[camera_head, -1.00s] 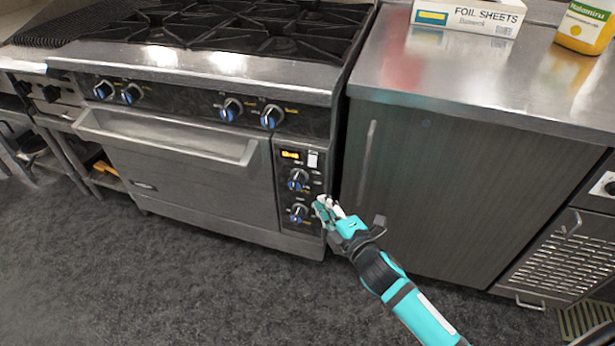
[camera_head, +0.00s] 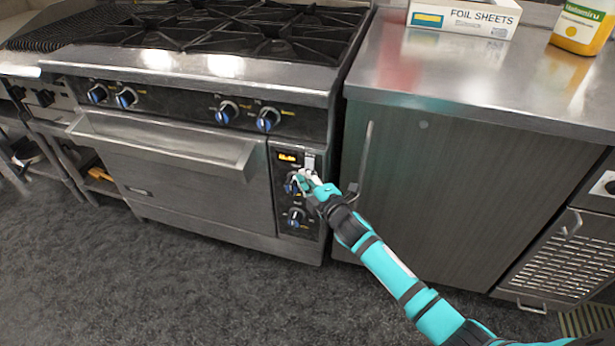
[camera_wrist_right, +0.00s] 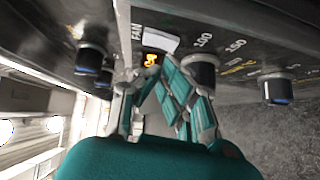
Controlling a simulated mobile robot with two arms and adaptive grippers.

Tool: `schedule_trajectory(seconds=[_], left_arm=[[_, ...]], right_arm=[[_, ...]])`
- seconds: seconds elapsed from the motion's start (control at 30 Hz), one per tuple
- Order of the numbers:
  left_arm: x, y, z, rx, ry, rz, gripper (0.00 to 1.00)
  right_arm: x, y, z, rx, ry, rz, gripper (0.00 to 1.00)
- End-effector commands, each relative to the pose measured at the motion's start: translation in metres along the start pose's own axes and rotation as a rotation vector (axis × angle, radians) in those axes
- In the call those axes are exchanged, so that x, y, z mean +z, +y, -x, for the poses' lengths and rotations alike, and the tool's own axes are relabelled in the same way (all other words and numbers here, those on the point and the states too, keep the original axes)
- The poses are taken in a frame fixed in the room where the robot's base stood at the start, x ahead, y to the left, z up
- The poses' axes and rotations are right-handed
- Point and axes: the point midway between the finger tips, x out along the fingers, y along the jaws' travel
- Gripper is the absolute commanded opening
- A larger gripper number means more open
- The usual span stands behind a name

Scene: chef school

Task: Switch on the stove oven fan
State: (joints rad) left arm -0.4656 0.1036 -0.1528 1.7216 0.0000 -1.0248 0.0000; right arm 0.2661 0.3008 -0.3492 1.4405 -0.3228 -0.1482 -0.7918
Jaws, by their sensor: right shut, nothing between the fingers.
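The stove oven (camera_head: 180,180) stands on the left, with its control panel (camera_head: 319,215) right of the oven door. The white fan switch (camera_head: 310,160) is at the panel's top, beside a lit orange display (camera_head: 288,157). In the wrist view the switch (camera_wrist_right: 160,41) sits next to the word FAN. My right gripper (camera_head: 304,179) is shut and empty, just below the switch and in front of the upper oven knob (camera_head: 291,184), partly covering it. In the wrist view the fingertips (camera_wrist_right: 145,72) are close to the switch and display; contact cannot be told. My left gripper is not in view.
A lower oven knob (camera_head: 296,217) is under the gripper. Several burner knobs, one at the right end (camera_head: 268,119), line the stove front above. A steel counter (camera_head: 450,75) with a foil box (camera_head: 463,17) and a yellow container (camera_head: 583,25) stands right. The floor in front is clear.

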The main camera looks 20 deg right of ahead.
Motion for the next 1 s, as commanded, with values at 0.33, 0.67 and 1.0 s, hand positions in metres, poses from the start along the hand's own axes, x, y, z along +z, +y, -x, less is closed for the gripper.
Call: schedule_trajectory(seconds=[0.33, 0.67, 1.0], left_arm=[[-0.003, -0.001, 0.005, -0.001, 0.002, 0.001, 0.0], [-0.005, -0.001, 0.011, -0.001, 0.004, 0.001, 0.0], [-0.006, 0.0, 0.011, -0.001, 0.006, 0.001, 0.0]], right_arm=[[0.008, 0.0, -0.007, 0.0, 0.0, 0.0, 0.0], [0.013, -0.003, -0.012, 0.003, 0.0, 0.003, 0.0], [0.013, -0.004, -0.011, 0.002, 0.0, 0.002, 0.0]])
